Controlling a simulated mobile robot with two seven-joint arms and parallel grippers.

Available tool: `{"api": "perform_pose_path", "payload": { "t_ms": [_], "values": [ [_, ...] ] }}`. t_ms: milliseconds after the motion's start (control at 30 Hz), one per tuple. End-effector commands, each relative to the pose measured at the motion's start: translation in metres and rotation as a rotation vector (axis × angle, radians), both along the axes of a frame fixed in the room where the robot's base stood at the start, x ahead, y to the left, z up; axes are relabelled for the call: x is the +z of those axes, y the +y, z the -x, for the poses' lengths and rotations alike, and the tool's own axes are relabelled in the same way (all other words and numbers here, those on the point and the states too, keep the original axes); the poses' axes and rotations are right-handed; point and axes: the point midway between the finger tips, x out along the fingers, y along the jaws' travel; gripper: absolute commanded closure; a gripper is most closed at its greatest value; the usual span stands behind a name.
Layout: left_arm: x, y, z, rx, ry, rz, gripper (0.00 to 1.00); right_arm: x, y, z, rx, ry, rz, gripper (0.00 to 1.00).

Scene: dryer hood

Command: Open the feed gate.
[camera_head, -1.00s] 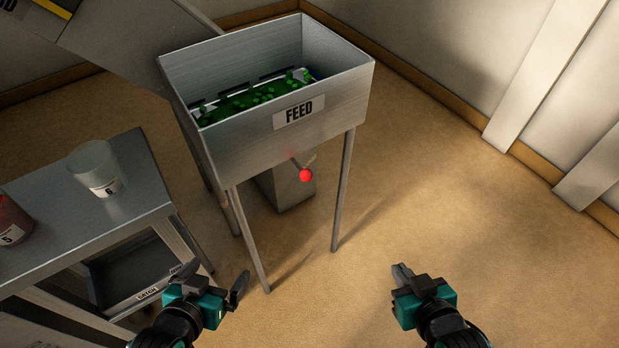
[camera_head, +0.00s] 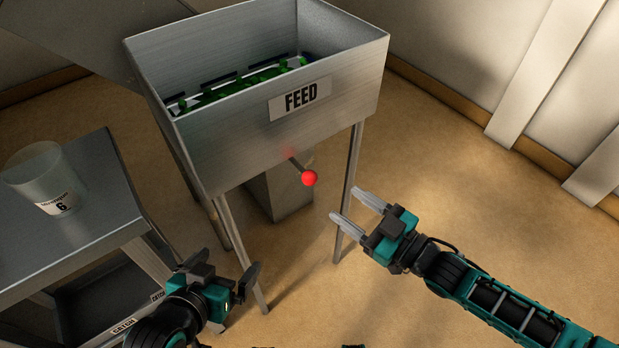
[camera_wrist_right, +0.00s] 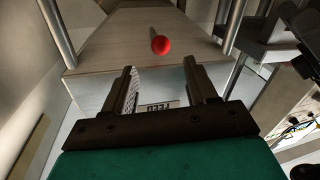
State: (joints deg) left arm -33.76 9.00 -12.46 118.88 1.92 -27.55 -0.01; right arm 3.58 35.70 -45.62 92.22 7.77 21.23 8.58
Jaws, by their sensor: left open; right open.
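The feed bin (camera_head: 225,140) is a grey metal box on legs with a FEED label (camera_head: 300,98) on its front and green pieces inside. A short lever with a red ball knob (camera_head: 309,178) sticks out below the label. The knob also shows in the right wrist view (camera_wrist_right: 160,45), beyond the fingertips. My right gripper (camera_head: 352,208) is open and empty, to the right of and below the knob in the head view, apart from it. My left gripper (camera_head: 222,270) is open and empty, low in front of the bin's legs. The gate itself cannot be made out.
A grey table (camera_head: 75,215) at the left bears a clear cup labelled 6 (camera_head: 45,178). A CATCH label (camera_head: 123,327) shows on its lower part. A grey block (camera_head: 280,187) stands beneath the bin. The floor at the right (camera_head: 480,210) is clear.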

Motion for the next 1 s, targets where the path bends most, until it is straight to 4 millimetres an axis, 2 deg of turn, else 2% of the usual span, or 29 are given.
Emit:
{"api": "perform_pose_path", "payload": {
  "t_ms": [300,500,700,967,1000],
  "values": [
    [-0.017,0.000,0.003,0.001,0.009,0.000,0.00,-0.001,0.050,-0.046,0.000,-0.002,-0.002,0.43],
    [-0.023,0.000,0.003,0.005,0.009,0.004,0.00,-0.001,0.072,-0.066,-0.001,-0.001,-0.001,0.43],
    [-0.024,-0.001,0.003,0.009,0.009,0.009,0.00,0.000,0.080,-0.073,-0.001,0.000,0.000,0.43],
    [-0.023,-0.001,0.002,0.010,0.008,0.008,0.00,0.000,0.080,-0.074,-0.001,0.001,0.001,0.43],
    [-0.023,-0.001,0.002,0.010,0.007,0.009,0.00,0.000,0.080,-0.074,-0.001,0.001,0.001,0.47]
  ]
}}
